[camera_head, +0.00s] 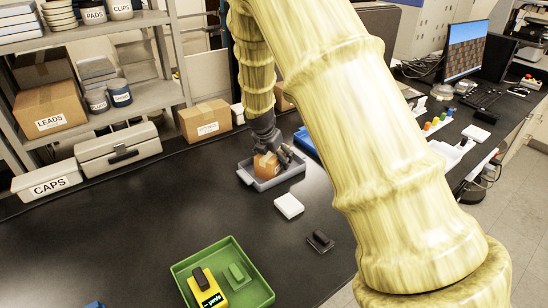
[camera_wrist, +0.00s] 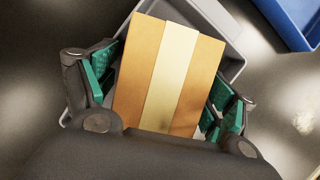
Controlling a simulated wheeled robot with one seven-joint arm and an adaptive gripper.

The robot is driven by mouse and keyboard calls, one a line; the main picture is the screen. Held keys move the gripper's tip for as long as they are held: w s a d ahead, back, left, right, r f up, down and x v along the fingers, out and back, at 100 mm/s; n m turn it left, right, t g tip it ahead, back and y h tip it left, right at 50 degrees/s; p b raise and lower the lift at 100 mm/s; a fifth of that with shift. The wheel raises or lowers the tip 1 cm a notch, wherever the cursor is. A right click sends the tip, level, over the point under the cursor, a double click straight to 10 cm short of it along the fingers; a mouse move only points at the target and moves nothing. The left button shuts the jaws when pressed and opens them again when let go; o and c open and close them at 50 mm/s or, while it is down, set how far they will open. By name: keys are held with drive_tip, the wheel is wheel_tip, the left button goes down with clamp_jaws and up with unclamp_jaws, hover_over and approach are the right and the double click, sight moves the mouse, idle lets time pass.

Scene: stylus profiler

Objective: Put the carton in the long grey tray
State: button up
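The carton (camera_head: 266,165) is a small brown box with a pale tape strip. It is in the long grey tray (camera_head: 291,174), towards its left part. In the wrist view the carton (camera_wrist: 150,75) fills the middle, with the grey tray's rim (camera_wrist: 236,66) behind and beside it. My gripper (camera_wrist: 163,82) is around the carton, with one green-padded finger on each side. A narrow gap shows by the left finger; the right finger is very close to the carton, and contact there is unclear. The carton's underside is hidden.
A blue tray (camera_head: 306,141) stands just behind the grey tray. A white box (camera_head: 289,206) and a dark block (camera_head: 320,241) lie in front. A green tray (camera_head: 257,294) holds a yellow device. A large cardboard box (camera_head: 205,121) stands behind left. The left bench is mostly clear.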

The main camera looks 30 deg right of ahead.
drive_tip(key=b+v, duration=0.2)
drive_tip(key=v, duration=1)
drive_tip(key=shift+r, duration=0.15)
idle(0.3)
